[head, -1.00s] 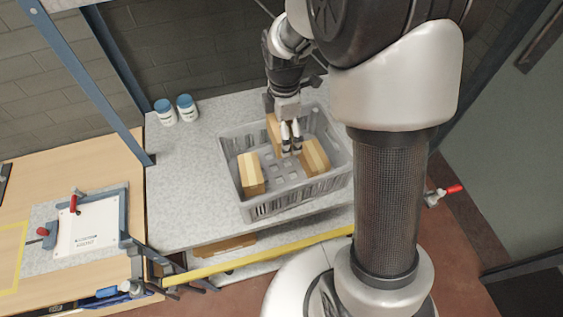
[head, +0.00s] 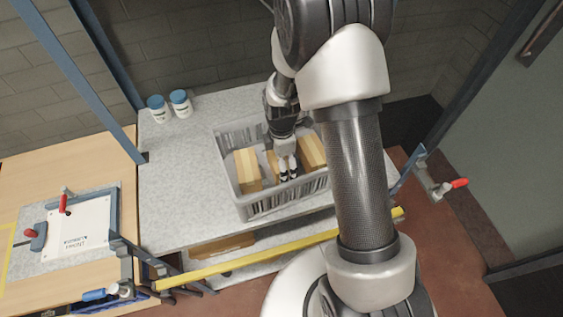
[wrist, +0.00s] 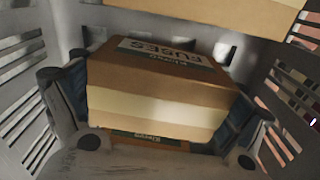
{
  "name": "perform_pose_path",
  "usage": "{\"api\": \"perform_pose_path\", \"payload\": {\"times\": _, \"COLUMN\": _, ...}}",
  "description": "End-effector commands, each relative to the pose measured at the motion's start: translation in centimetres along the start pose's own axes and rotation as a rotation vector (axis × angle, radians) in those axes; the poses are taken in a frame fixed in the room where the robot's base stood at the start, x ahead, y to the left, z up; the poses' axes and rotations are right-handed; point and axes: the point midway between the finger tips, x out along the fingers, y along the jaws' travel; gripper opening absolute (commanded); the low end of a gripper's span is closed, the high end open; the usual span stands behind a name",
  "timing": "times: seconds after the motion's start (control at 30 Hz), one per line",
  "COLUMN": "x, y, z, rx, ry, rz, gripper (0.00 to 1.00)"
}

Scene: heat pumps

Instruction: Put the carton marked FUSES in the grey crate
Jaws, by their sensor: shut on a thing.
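The carton marked FUSES (wrist: 150,90) is tan with a pale band and a dark printed label on its top. It is between the two fingers of my gripper (wrist: 166,140) in the wrist view, which are shut on it from both sides. In the head view my gripper (head: 288,175) is down inside the grey crate (head: 258,206), and the carton (head: 272,164) is mostly hidden behind it. The crate has slatted walls and stands on a speckled grey worktop. I cannot tell whether the carton touches the crate floor.
Two other cartons are in the crate, one at its left (head: 247,170) and one at its right (head: 312,151). Two white jars with blue lids (head: 168,105) stand at the back left. A yellow bar (head: 250,257) runs along the front. The worktop (head: 178,190) left of the crate is clear.

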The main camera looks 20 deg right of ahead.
Motion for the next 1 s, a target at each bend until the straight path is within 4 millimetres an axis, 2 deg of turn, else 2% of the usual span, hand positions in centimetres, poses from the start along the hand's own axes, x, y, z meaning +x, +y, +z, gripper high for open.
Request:
{"api": "perform_pose_path", "payload": {"times": 0.3, "x": 0.2, "y": 0.1, "z": 0.0, "rx": 0.0, "ry": 0.0, "rz": 0.002, "gripper": 0.61}}
{"api": "perform_pose_path", "payload": {"times": 0.33, "x": 0.2, "y": 0.1, "z": 0.0, "rx": 0.0, "ry": 0.0, "rz": 0.001, "gripper": 0.92}}
{"api": "perform_pose_path", "payload": {"times": 0.47, "x": 0.1, "y": 0.1, "z": 0.0, "rx": 0.0, "ry": 0.0, "rz": 0.001, "gripper": 1.0}}
{"api": "perform_pose_path", "payload": {"times": 0.83, "x": 0.0, "y": 0.1, "z": 0.0, "rx": 0.0, "ry": 0.0, "rz": 0.001, "gripper": 1.0}}
{"api": "perform_pose_path", "payload": {"times": 1.0, "x": -1.6, "y": 0.1, "z": 0.0, "rx": 0.0, "ry": 0.0, "rz": 0.004, "gripper": 1.0}}
